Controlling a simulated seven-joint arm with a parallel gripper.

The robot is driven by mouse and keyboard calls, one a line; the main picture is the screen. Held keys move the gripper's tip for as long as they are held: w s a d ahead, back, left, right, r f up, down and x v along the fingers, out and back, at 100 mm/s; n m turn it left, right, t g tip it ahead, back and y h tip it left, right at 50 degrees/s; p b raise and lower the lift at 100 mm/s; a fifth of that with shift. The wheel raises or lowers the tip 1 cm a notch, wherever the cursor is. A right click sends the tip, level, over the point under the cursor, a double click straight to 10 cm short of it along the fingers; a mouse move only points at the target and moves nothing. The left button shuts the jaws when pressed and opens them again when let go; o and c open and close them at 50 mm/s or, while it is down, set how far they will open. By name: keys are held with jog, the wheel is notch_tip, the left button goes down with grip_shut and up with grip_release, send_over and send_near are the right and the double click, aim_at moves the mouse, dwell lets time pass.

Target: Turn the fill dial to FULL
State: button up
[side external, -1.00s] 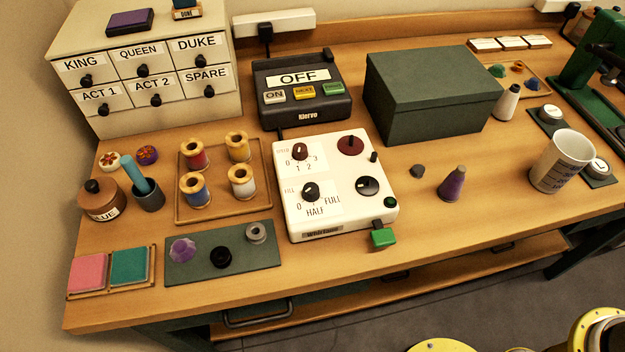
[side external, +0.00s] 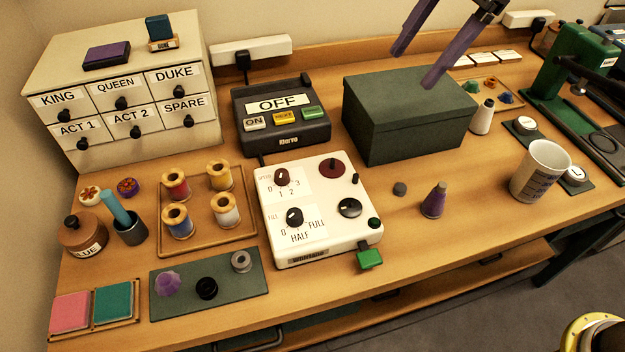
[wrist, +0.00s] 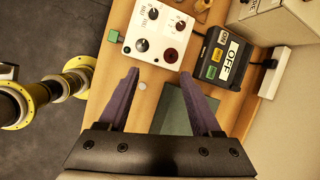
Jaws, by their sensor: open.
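The fill dial (side external: 294,216) is a black knob on the white machine (side external: 325,240), with 0, HALF and FULL printed around it. Its pointer is too small to read with certainty. It also shows in the wrist view (wrist: 153,14), near the top edge. A similar speed dial (side external: 282,177) sits above it, marked up to 3. My gripper (side external: 412,70) has purple fingers, open and empty, and shows in front of the dark green box in the side view, up and right of the machine. In the wrist view my gripper (wrist: 160,72) points towards the machine, apart from the dial.
The dark green box (side external: 405,125) stands right of the OFF unit (side external: 283,120).

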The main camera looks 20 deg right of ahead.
jog(key=w+a+f+g, duration=0.2)
jog(key=a+f, duration=0.3)
jog(key=a, duration=0.2)
jog(key=n+g, duration=0.1)
send_near(295, 213)
jog(key=shift+n+h, duration=0.3)
jog(key=x, duration=0.8)
jog(key=shift+a+f, duration=0.15)
jog(key=shift+a, duration=0.25)
grip_shut()
